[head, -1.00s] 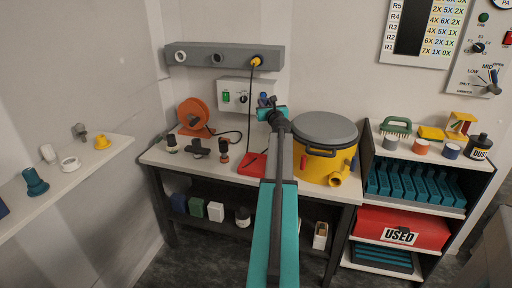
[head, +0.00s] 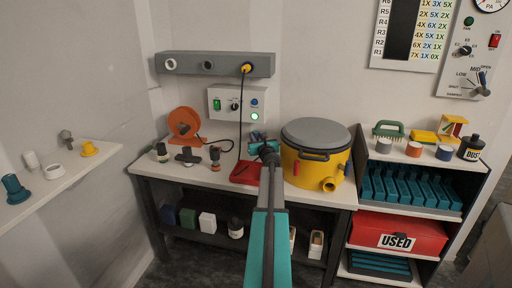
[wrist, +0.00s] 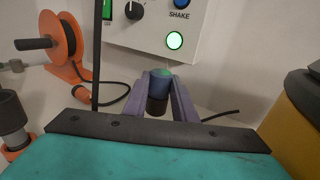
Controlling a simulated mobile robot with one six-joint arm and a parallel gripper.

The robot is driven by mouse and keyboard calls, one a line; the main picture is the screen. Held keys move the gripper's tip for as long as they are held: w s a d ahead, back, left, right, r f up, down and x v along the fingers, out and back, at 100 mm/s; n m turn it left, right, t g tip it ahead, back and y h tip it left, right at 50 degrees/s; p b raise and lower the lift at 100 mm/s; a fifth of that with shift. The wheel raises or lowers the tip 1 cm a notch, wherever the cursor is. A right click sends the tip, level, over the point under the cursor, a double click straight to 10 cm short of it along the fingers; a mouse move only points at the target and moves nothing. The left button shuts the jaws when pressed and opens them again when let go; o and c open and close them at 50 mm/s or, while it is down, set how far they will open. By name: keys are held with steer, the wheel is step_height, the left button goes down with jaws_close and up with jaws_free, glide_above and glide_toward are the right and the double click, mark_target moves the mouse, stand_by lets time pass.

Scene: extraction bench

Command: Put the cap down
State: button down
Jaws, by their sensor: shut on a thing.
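My gripper (wrist: 160,98) is shut on a small cylindrical piece, which I take to be the cap (wrist: 159,84). It has a blue-grey body, a greenish top face and a dark lower part, and stands upright between the two purple fingers. In the head view my gripper (head: 260,142) is over the back of the bench (head: 215,176), in front of the control box (head: 225,103). The arm hides part of the bench there. I cannot tell whether the cap touches anything below.
A red tray (head: 246,173) lies by the arm. A yellow drum (head: 312,168) stands close on the right. An orange reel (head: 184,124) and several dark-bodied fittings (head: 188,156) are on the left. A black cable (head: 240,130) hangs from the grey rail (head: 190,64).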

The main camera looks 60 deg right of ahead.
steer(key=shift+f+b, duration=0.7)
steer(key=shift+f, duration=1.5)
steer(key=shift+f+b, duration=0.65)
steer(key=c, duration=1.5)
jaws_free()
steer(key=shift+f, duration=0.1)
steer(key=shift+o, duration=0.2)
steer(key=shift+r, duration=0.2)
steer(key=shift+r+p, duration=0.5)
steer(key=shift+p, duration=0.25)
steer(key=shift+v, duration=6)
